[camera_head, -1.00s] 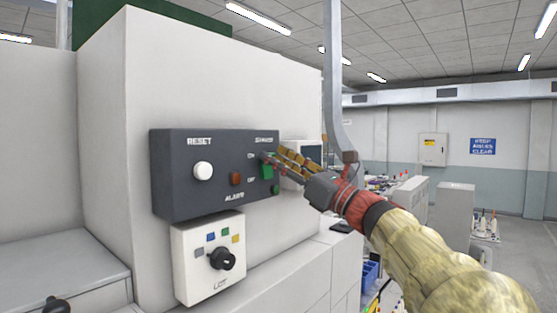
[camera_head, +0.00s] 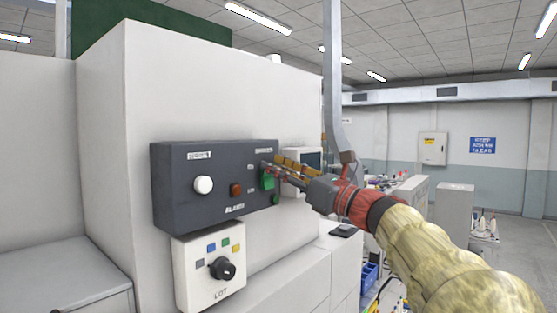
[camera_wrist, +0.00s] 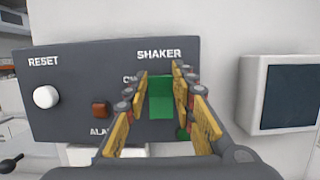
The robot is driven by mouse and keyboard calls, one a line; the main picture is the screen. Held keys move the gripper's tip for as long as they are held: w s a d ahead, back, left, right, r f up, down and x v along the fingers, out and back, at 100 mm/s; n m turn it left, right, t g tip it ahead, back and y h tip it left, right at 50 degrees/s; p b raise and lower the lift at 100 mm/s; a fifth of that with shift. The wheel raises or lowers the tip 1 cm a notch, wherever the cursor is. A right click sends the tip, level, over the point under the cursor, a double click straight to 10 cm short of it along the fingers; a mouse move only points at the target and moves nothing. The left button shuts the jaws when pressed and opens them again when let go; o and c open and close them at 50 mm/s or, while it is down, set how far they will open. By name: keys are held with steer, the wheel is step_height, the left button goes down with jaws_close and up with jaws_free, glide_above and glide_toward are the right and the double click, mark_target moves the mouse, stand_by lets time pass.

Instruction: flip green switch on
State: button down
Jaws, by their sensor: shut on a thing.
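The green switch (camera_head: 268,181) is a rocker under the SHAKER label at the right end of the dark control panel (camera_head: 215,160). It also shows in the wrist view (camera_wrist: 161,98), between my fingers. My gripper (camera_head: 267,166) reaches in from the right with its fingertips at the switch. In the wrist view my gripper (camera_wrist: 160,77) has one yellow-sided finger on each side of the switch, and it is shut on it. Part of the ON lettering is hidden by the left finger. The lower end of the rocker looks brighter than the upper end.
A white reset button (camera_head: 204,185) and a red-brown alarm button (camera_head: 236,190) are left of the switch. A white LOT box with a black dial (camera_head: 222,268) hangs below. A screen unit (camera_wrist: 282,95) stands right of the panel. The space in front of the panel is open.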

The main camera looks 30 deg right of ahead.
steer(key=g+p, duration=0.1)
steer(key=p, duration=0.1)
steer(key=r+g+p, duration=0.1)
steer(key=p, duration=0.1)
steer(key=shift+w+a+h+p, duration=0.1)
steer(key=shift+w+h+p, duration=0.1)
steer(key=shift+h+p, duration=0.2)
steer(key=shift+f, duration=0.1)
steer(key=c, duration=1.6)
jaws_free()
steer(key=shift+w+f, duration=0.1)
steer(key=shift+o, duration=0.6)
steer(key=r+v, duration=0.1)
steer(key=v, duration=1.1)
steer(key=shift+f, duration=0.3)
